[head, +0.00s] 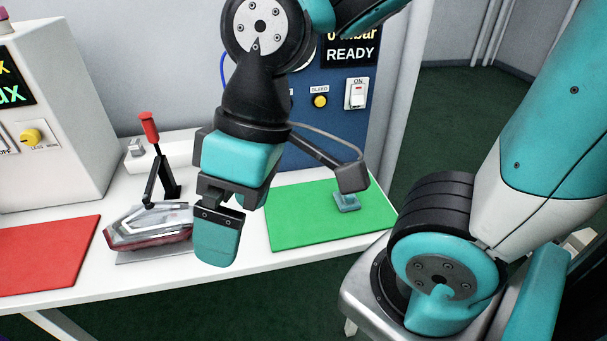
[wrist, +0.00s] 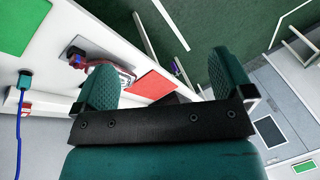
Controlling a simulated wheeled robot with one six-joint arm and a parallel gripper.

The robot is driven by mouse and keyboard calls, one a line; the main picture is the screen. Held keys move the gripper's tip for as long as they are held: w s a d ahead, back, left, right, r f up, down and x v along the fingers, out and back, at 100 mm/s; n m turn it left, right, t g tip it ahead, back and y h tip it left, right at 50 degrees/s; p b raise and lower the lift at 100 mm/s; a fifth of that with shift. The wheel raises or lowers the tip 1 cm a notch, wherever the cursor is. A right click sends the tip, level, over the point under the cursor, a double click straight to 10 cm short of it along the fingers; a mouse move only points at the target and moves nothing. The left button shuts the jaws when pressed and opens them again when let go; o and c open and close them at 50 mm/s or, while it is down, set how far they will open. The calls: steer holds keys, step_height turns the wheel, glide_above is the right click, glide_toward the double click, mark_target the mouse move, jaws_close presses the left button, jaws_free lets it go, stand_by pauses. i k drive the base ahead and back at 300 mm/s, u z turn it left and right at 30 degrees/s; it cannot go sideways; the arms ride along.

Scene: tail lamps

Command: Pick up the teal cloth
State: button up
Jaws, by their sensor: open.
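I cannot make out the cloth there; only part of the green mat (wrist: 27,24) shows.
A tail lamp (head: 150,228) sits in a fixture with a red-handled clamp (head: 149,128), left of my gripper. A red mat (head: 45,255) lies further left. A white machine (head: 60,110) and a blue panel (head: 330,120) stand behind. The white table (head: 130,275) ends in front.

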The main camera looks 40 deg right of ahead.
mark_target(348, 203)
steer(key=z, duration=1)
steer(key=k, duration=0.2)
steer(key=u, duration=0.5)
